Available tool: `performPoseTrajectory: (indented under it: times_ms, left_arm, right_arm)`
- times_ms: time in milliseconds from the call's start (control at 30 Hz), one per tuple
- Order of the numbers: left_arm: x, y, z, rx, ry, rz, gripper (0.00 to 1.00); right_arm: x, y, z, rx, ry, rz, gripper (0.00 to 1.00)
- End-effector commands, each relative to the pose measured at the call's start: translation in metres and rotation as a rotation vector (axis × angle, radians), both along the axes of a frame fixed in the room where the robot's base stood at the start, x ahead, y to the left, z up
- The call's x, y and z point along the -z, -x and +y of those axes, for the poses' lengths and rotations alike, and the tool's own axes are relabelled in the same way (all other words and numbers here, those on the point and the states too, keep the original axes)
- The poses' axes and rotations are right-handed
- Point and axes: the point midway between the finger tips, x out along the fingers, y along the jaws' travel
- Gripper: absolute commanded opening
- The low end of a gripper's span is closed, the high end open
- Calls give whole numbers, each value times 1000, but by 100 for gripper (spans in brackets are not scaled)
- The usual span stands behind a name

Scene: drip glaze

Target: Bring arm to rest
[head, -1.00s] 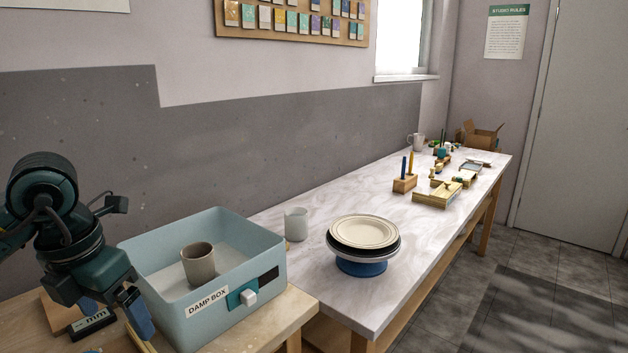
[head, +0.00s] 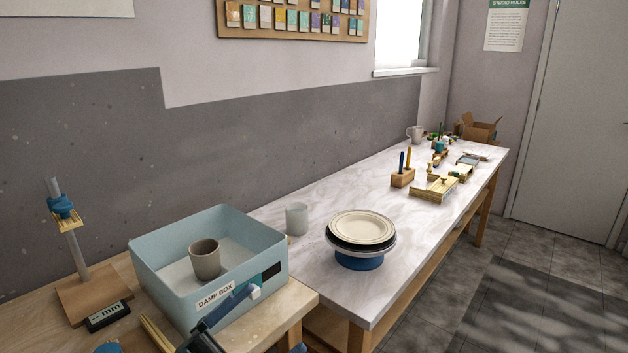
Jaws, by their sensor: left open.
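My left gripper (head: 238,308) is low in the head view, in front of the damp box. A blue finger slants up to the right across the box's front, near its white knob (head: 255,292); much of the gripper is cut off by the bottom edge. It is open, and nothing shows held in it. The pale blue damp box (head: 165,258) is open at the top, on the near wooden table (head: 285,315). A grey-brown cup (head: 206,262) stands upright inside it.
A height gauge (head: 68,225) with a wooden base and "mm" display stands left of the box. A pale cup (head: 297,219) and a turntable with a plate (head: 361,228) stand on the long marbled table (head: 330,185). Several tools lie farther back.

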Motion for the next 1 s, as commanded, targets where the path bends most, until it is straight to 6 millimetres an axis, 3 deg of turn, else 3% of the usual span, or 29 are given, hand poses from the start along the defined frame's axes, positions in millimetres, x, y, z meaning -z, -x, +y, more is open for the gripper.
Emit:
performPoseTrajectory:
  times_ms: [67, 167, 200, 300, 400, 500, 600, 800, 1000]
  left_arm:
    - [45, -9, 23, -171, 114, 295, 89]
    - [116, 1, 50, -353, 197, 649, 89]
    - [143, 11, 57, -407, 214, 773, 89]
    - [198, 43, 69, -505, 238, 1037, 89]
    - [235, 76, 73, -561, 248, 1227, 89]
    - [256, 98, 74, -588, 251, 1346, 89]
    - [265, 109, 74, -598, 249, 1396, 89]
    - [266, 110, 74, -600, 248, 1405, 89]
    - [266, 110, 74, -600, 249, 1402, 73]
  right_arm:
    - [-5, 1, -2, 1, 9, 9, 91]
    - [-5, 3, -3, 3, 19, 17, 91]
    - [-6, 3, -4, 3, 22, 20, 91]
    - [-7, 4, -5, 5, 27, 24, 91]
    - [-6, 4, -7, 7, 31, 30, 91]
    - [-4, 5, -8, 8, 35, 36, 91]
    - [-4, 5, -8, 10, 37, 37, 91]
    - [-5, 3, -8, 10, 37, 30, 91]
    - [-7, 1, -8, 10, 36, 25, 75]
